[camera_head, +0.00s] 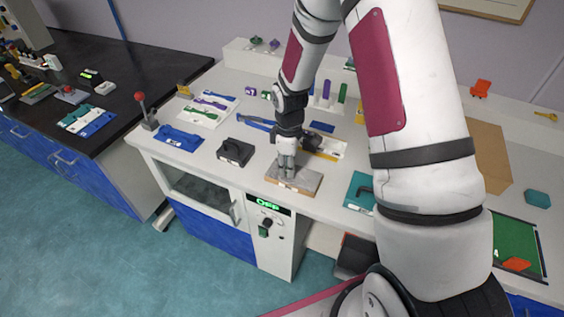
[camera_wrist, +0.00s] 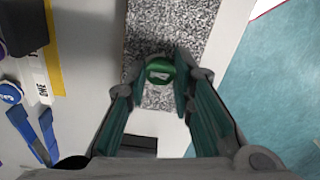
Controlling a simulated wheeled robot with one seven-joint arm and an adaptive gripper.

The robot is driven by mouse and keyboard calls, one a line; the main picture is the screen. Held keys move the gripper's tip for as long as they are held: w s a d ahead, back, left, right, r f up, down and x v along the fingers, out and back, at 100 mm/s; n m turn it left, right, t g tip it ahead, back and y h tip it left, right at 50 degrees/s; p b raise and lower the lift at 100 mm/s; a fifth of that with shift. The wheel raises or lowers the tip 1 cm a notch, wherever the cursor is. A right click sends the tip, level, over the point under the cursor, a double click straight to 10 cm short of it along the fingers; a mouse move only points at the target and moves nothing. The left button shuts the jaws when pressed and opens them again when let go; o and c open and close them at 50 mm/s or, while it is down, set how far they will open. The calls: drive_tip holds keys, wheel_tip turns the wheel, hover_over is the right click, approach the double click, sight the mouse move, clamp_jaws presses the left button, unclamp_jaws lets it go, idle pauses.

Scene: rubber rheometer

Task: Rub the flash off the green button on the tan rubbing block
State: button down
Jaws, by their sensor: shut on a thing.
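The rubbing block (camera_head: 305,183) lies near the front edge of the white bench, with a grey speckled top and tan sides. Its speckled top fills the upper middle of the wrist view (camera_wrist: 160,25). The green button (camera_wrist: 160,67) is round, with a pale mark in its middle, and shows over the speckled surface. My gripper (camera_wrist: 158,82) is shut on the button, one finger on each side. In the head view my gripper (camera_head: 287,172) points down at the block and hides the button. I cannot tell whether the button touches the block.
A dark box (camera_head: 235,151) stands left of the block, and a teal tray (camera_head: 360,190) lies to its right. A blue tray (camera_head: 180,138) lies farther left. The front panel with the lit OFF display (camera_head: 267,204) is below the bench edge.

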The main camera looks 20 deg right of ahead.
sight(277, 169)
drive_tip(key=shift+s+d+f+p, duration=0.15)
drive_tip(key=shift+s+d+p, duration=0.65)
drive_tip(key=shift+s+d, duration=0.8)
drive_tip(key=shift+s+d+p, duration=0.7)
drive_tip(key=shift+s+d, duration=0.4)
drive_tip(key=shift+s, duration=0.15)
drive_tip(key=shift+w+a+r+b, duration=0.2)
drive_tip(key=shift+w+a+b, duration=0.4)
drive_tip(key=shift+w+a, duration=0.9)
drive_tip(key=shift+w+a+f+b, duration=0.15)
drive_tip(key=shift+w+a+b, duration=0.45)
drive_tip(key=shift+w+a, duration=0.4)
drive_tip(key=shift+w+a+b, duration=0.8)
drive_tip(key=shift+w+a, duration=0.6)
drive_tip(key=shift+w, duration=0.15)
drive_tip(key=shift+s+d+p, duration=0.95)
drive_tip(key=shift+s+d, duration=0.65)
drive_tip(key=shift+s, duration=0.1)
drive_tip(key=shift+s+d+r+p, duration=0.2)
drive_tip(key=shift+s+d+p, duration=1.2)
drive_tip(key=shift+s+d, duration=0.8)
drive_tip(key=shift+w+a+f+b, duration=0.2)
drive_tip(key=shift+w+a+b, duration=0.4)
drive_tip(key=shift+w+a, duration=0.5)
drive_tip(key=shift+w+a+r+b, duration=0.1)
drive_tip(key=shift+w+a+b, duration=0.65)
drive_tip(key=shift+w+a, duration=0.8)
drive_tip(key=shift+w+a+b, duration=0.8)
drive_tip(key=shift+w+a, duration=0.4)
drive_tip(key=shift+w, duration=0.05)
